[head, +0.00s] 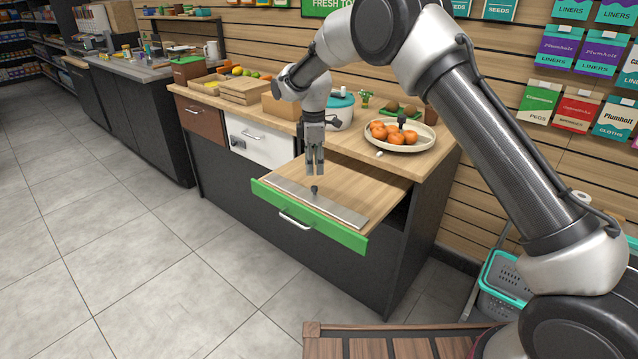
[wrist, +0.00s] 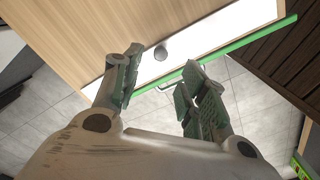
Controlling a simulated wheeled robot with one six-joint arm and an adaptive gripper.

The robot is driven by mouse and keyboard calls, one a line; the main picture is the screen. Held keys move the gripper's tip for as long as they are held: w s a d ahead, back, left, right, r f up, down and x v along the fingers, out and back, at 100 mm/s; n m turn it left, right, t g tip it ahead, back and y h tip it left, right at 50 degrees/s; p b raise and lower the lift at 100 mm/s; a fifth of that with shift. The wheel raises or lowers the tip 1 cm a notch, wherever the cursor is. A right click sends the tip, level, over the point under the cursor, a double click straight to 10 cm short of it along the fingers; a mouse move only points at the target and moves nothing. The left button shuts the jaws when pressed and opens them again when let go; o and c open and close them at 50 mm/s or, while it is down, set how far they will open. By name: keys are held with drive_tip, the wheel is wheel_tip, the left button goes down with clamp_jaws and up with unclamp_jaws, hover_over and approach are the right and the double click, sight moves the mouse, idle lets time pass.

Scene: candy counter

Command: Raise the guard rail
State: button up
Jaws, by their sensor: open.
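The guard rail looks to be the flat grey strip (head: 340,208) lying along the front of a pulled-out wooden board (head: 372,178) with a green front edge (head: 345,234). A dark round knob (head: 314,190) stands up from the strip. In the wrist view the strip shows bright white (wrist: 205,45), with the knob (wrist: 160,53) on it. My gripper (head: 315,173) points down just above the knob, open and empty. In the wrist view its two fingers (wrist: 163,62) are spread, with the knob showing between and beyond their tips. The strip's hinge cannot be made out.
A plate (head: 420,143) of orange fruit and a teal-lidded pot (head: 340,105) stand on the counter behind the board. A white drawer front (head: 262,140) is at the left. A teal basket (head: 505,285) stands on the floor at right. The floor before the board is clear.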

sight(314, 187)
wheel_tip(314, 187, down, 8)
drive_tip(key=shift+r, duration=0.1)
idle(0.4)
clamp_jaws()
